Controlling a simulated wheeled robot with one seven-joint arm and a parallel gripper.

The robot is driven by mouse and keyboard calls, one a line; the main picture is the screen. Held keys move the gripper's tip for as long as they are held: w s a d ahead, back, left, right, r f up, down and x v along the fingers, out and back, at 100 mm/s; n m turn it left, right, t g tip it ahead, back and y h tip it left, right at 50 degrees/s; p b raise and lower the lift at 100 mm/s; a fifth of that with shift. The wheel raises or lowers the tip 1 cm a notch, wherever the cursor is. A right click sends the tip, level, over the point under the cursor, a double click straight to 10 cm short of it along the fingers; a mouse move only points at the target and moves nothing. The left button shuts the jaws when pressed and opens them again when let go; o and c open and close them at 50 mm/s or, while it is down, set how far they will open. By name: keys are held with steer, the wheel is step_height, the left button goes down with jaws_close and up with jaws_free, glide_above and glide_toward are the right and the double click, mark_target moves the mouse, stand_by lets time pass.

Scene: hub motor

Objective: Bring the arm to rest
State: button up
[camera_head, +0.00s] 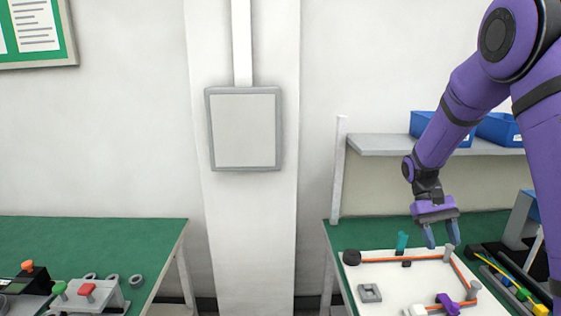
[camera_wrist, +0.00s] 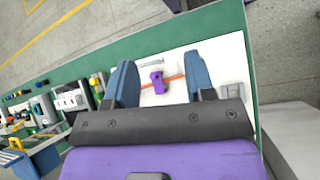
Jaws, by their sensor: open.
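My purple arm reaches down from the upper right in the head view. My gripper (camera_head: 441,240) is open and empty above the white board (camera_head: 385,300) on the right green table (camera_head: 490,225). In the wrist view the two blue fingers of my gripper (camera_wrist: 158,85) stand wide apart. Between them, lower down, a purple clip (camera_wrist: 157,82) sits on an orange cable (camera_wrist: 176,82) on the board. The purple clip also shows in the head view (camera_head: 447,303). I cannot tell the exact gap between fingertips and board.
A black round piece (camera_head: 351,257), a grey square block (camera_head: 370,293) and a teal piece (camera_head: 402,242) are on or by the board. A shelf (camera_head: 385,145) with blue bins (camera_head: 427,124) is behind. A left green table (camera_head: 90,240) holds small fixtures. Between the tables is a gap.

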steer(key=s+a+r+n+t+y, duration=0.1)
steer(key=s+a+r+t, duration=0.1)
steer(key=s+r+t, duration=0.45)
steer(key=s+a+r+t, duration=0.15)
steer(key=s+r, duration=0.25)
steer(key=r, duration=0.5)
steer(key=s+a+r+t, duration=0.2)
steer(key=s+t, duration=0.1)
steer(key=s, duration=0.3)
steer(key=s+a+r+n+t, duration=0.1)
steer(key=s+a+r+t, duration=0.1)
steer(key=s, duration=0.5)
steer(key=shift+s+t, duration=0.2)
steer(key=shift+t, duration=0.2)
steer(key=shift+r, duration=0.1)
stand_by(0.6)
